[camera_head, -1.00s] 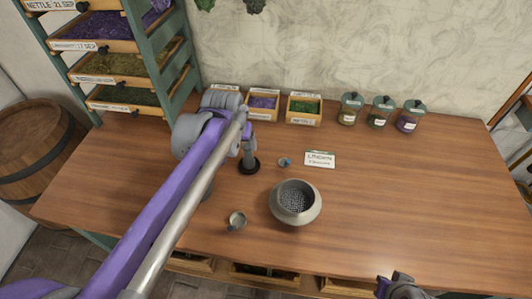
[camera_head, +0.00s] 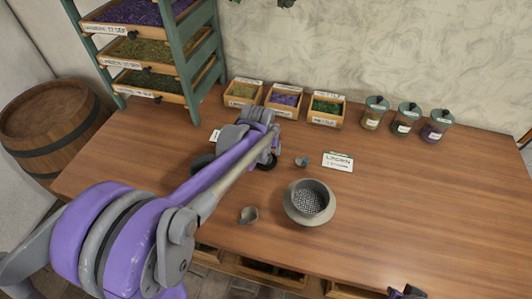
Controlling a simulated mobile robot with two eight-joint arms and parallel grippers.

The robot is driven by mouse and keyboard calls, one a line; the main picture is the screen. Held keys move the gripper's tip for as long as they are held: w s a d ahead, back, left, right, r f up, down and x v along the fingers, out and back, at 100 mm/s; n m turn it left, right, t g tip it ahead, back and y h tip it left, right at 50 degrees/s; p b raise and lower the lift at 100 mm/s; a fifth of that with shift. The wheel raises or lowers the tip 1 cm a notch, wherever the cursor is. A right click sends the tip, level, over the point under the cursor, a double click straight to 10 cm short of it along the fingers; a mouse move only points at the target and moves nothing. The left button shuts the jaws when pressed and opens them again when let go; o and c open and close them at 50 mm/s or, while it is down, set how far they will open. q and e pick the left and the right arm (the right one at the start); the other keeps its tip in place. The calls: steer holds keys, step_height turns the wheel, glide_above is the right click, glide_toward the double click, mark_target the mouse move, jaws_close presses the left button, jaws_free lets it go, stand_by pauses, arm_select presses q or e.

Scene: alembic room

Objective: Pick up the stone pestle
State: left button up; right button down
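I cannot make out the stone pestle for certain; my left arm covers part of the table. My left gripper (camera_head: 262,130) is over the left half of the table, beyond the grey bowl. Its fingers are hidden by my own wrist, so I cannot tell whether it is open or holds anything. A dark round base (camera_head: 268,164) shows just beyond the arm. Another dark rounded thing (camera_head: 202,162) shows on the arm's left, mostly covered. Only a piece of my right gripper (camera_head: 406,293) shows at the bottom edge; its fingers are not clear.
A grey bowl with a perforated inside (camera_head: 309,203) and a small grey cup (camera_head: 248,215) stand near the front. A small bluish thing (camera_head: 301,161) and a label card (camera_head: 338,161) lie behind. Herb boxes (camera_head: 284,98) and jars (camera_head: 406,119) line the back. The right side is clear.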

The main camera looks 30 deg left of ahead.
arm_select(q)
steer(key=shift+w+f, duration=0.1)
steer(key=shift+f, duration=0.25)
jaws_close()
stand_by(1.2)
